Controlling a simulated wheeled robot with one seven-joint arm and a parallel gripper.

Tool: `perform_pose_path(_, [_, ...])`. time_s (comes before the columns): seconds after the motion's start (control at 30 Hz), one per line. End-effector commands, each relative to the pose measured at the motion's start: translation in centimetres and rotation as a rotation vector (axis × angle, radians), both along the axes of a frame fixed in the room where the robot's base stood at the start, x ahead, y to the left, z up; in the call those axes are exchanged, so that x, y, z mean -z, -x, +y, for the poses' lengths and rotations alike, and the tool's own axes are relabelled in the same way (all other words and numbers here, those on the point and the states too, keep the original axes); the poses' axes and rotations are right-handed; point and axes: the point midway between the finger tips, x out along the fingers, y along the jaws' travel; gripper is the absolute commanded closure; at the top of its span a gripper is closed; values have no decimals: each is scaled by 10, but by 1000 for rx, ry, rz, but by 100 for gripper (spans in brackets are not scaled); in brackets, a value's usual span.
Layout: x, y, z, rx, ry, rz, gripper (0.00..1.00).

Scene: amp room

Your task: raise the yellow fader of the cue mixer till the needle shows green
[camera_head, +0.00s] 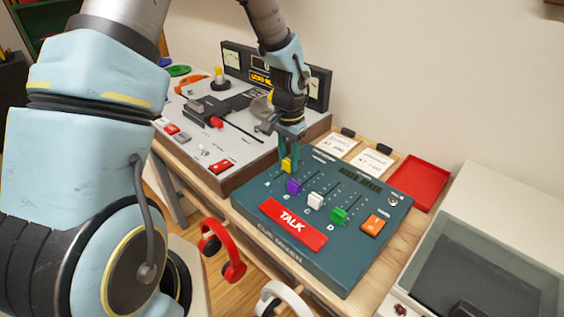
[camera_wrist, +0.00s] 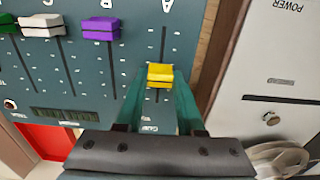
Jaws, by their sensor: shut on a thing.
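The teal cue mixer (camera_head: 262,206) lies on the wooden bench, its four-slot face tilted toward me. Its yellow fader (camera_head: 288,165) is at the far left, in slot A. My gripper (camera_head: 289,154) is shut on it from above. In the wrist view the two teal fingers flank the yellow cap (camera_wrist: 160,75), which sits past the middle of its slot, toward the display end. The purple (camera_head: 294,187), white (camera_head: 316,200) and green (camera_head: 339,215) faders stand nearer the TALK end. Dial meters (camera_head: 232,58) stand on the console behind; their needles are too small to read.
A red TALK bar (camera_head: 293,223) and an orange button (camera_head: 374,225) are on the mixer. The grey console (camera_head: 205,149) stands close at left. A red tray (camera_head: 418,183) and cards (camera_head: 334,143) lie behind. Red headphones (camera_head: 222,249) hang at the front.

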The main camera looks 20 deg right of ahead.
Motion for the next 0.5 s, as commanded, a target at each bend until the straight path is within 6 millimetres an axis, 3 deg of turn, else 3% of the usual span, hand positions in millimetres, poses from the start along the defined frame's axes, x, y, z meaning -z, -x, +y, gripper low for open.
perform_pose_path(0.17, [-1, -1, 0, -1, 3, -3, 100])
perform_pose_path(0.2, [-1, -1, 0, -1, 3, -3, 61])
perform_pose_path(0.43, [0, 0, 0, -1, 2, -1, 35])
perform_pose_path(0.5, [0, 0, 0, 0, 2, -1, 32])
